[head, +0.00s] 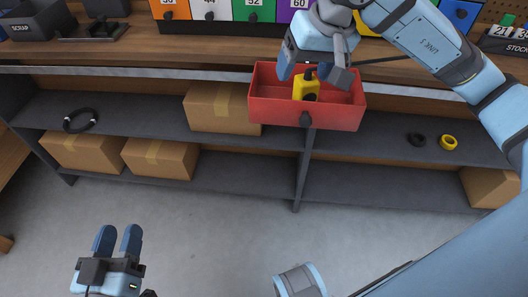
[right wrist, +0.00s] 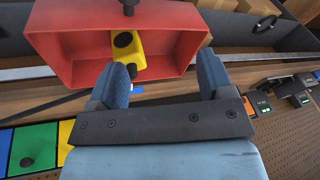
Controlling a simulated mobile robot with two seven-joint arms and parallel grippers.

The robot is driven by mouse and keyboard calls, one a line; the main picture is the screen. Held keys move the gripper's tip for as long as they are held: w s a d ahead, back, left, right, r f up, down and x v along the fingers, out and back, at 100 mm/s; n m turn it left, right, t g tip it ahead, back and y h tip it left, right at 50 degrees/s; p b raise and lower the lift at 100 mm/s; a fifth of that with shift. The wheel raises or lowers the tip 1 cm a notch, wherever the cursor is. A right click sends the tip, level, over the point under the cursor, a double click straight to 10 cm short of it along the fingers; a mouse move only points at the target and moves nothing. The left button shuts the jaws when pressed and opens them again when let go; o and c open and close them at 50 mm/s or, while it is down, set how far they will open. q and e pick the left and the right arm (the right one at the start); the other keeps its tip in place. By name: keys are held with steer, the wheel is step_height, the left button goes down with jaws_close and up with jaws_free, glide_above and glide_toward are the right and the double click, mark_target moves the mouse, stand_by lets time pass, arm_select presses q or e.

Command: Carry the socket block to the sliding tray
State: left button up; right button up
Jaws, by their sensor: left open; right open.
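A yellow block with black round parts (head: 306,88), which looks like the socket block, is inside the red sliding tray (head: 347,116). The tray sticks out from under the bench edge. In the right wrist view the block (right wrist: 136,62) is just beyond my left-hand finger, inside the red tray (right wrist: 75,62). My right gripper (head: 305,70) is open at the tray, its fingers above and beside the block and not closed on it; whether a finger touches it I cannot tell. My left gripper (head: 118,240) is open and empty, low at the left over the floor.
Coloured numbered bins (head: 209,10) line the bench top (head: 120,50). A scrap bin (head: 38,20) is at the far left. The shelf below holds cardboard boxes (head: 160,158), a black cable loop (head: 80,120) and a yellow ring (head: 449,142). The floor (head: 215,225) in front is clear.

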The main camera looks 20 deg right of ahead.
steer(key=s+a+f+m+g+y, duration=0.1)
steer(key=s+a+f+g+y, duration=0.15)
steer(key=a, duration=0.25)
steer(key=s+a+f+m+g+y, duration=0.1)
steer(key=s+a+f+g+y, duration=0.1)
steer(key=s+a+y, duration=0.25)
steer(key=s+a+r+m+g+y, duration=0.1)
steer(key=s+a+r+m+y, duration=0.25)
steer(key=m+y, duration=0.4)
steer(key=s+a+r+m+g+y, duration=0.25)
steer(key=a+m+y, duration=0.25)
steer(key=m+y, duration=0.25)
steer(key=w+d+f+m+t+h, duration=0.2)
steer(key=w+m+t+h, duration=0.1)
steer(key=m+t, duration=1.1)
steer(key=w+d+f+m+t+h, duration=0.25)
steer(key=m+t, duration=0.65)
steer(key=m, duration=0.9)
step_height(320, 180, down, 14)
steer(key=m+g+h, duration=0.1)
steer(key=m+h, duration=0.9)
steer(key=m, duration=0.8)
steer(key=shift+s+d+r, duration=0.15)
steer(key=shift+s+d, duration=0.1)
